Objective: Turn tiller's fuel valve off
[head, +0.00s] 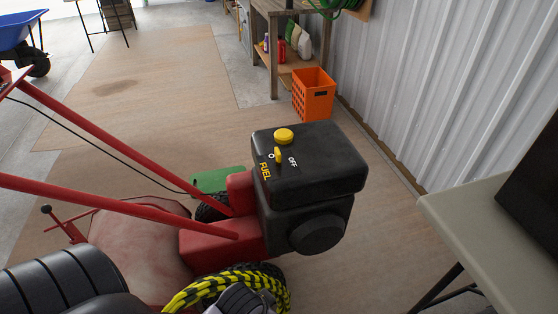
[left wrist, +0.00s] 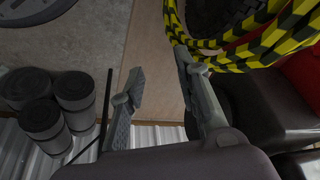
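The red tiller (head: 215,240) stands with its black engine (head: 315,165) in the middle of the head view. On the engine top is a yellow valve lever (head: 278,155), beside a FUEL label. An "O" shows on its left and "OFF" on its right; the lever may cover part of the left label. A round yellow cap (head: 284,136) sits behind it. In the left wrist view my left gripper (left wrist: 160,75) is open and empty, its fingers apart, with yellow-black striped strands beside its right finger. My left arm is low at left in the head view. My right gripper is not visible.
Striped strands (head: 235,280) loop near the tiller's wheel. Red handlebars (head: 120,130) extend left. A table (head: 465,210) stands at right. An orange crate (head: 312,93) and a workbench (head: 274,70) are behind. Rolled dark cylinders (left wrist: 62,110) show in the left wrist view.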

